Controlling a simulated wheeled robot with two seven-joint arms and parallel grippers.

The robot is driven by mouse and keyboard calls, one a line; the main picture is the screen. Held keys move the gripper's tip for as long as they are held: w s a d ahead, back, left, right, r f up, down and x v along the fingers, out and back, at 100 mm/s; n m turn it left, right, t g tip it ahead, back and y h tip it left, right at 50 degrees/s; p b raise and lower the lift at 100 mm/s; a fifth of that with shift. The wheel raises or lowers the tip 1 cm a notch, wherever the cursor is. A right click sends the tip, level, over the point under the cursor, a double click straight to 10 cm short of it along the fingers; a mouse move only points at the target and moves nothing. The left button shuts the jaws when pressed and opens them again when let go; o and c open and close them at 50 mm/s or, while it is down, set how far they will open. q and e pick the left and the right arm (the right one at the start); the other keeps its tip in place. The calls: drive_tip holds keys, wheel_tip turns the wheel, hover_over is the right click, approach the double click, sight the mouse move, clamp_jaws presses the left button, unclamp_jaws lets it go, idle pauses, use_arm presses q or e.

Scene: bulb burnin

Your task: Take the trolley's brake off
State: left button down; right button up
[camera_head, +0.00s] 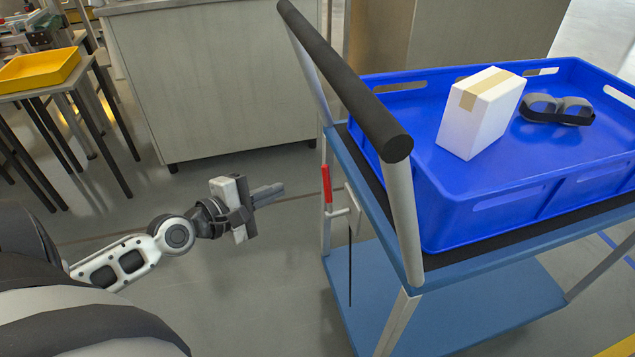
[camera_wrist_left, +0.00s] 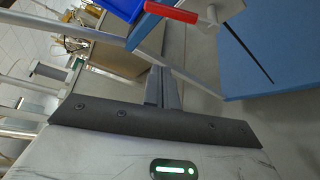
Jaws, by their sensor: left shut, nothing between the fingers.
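The trolley has a black push handle (camera_head: 345,80), a blue upper deck and a blue lower shelf (camera_head: 455,305). A red-gripped brake lever (camera_head: 327,184) stands upright at the trolley's near left side, with a thin dark cable hanging below it. In the left wrist view the red lever (camera_wrist_left: 171,12) is at the top, beyond the fingertips. My left gripper (camera_head: 280,189) is shut and empty. It points toward the lever from the left, with a gap between them. In the left wrist view its fingers (camera_wrist_left: 161,75) are together. My right gripper is not in view.
A blue crate (camera_head: 490,215) on the trolley holds a white box (camera_head: 482,112) and dark goggles (camera_head: 556,110). A grey cabinet (camera_head: 220,80) stands behind. A table with a yellow tray (camera_head: 40,70) is at the far left. Open floor lies around my left gripper.

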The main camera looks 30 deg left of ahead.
use_arm(q)
drive_tip(key=w+d+p, duration=0.1)
drive_tip(key=w+d, duration=0.4)
drive_tip(key=w, duration=0.1)
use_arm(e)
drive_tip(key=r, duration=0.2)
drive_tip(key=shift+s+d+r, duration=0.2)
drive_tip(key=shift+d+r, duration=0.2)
use_arm(q)
drive_tip(key=shift+w, duration=0.1)
drive_tip(key=shift+d, duration=0.1)
